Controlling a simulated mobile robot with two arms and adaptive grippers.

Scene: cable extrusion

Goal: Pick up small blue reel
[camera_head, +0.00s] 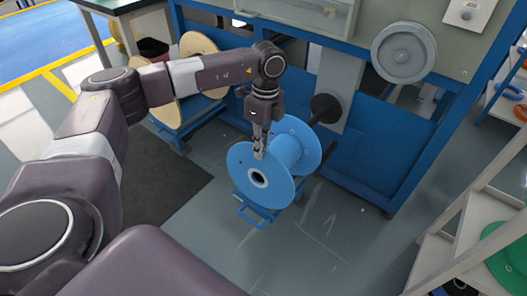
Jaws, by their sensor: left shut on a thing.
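The small blue reel (282,181) is in the middle of the head view, in front of the blue machine. It has two round flanges and a dark hole in the near one. My left gripper (259,152) points down from above and is shut on the rim of the near flange. A blue stand (262,213) shows under the reel; whether the reel touches it I cannot tell. My right gripper does not show.
The blue and grey machine (365,135) stands close behind the reel, with a grey wheel (404,52). A wooden reel (198,48) stands left behind my arm. Shelves (468,225) with a green reel (508,255) are at right. Floor right of the blue reel is clear.

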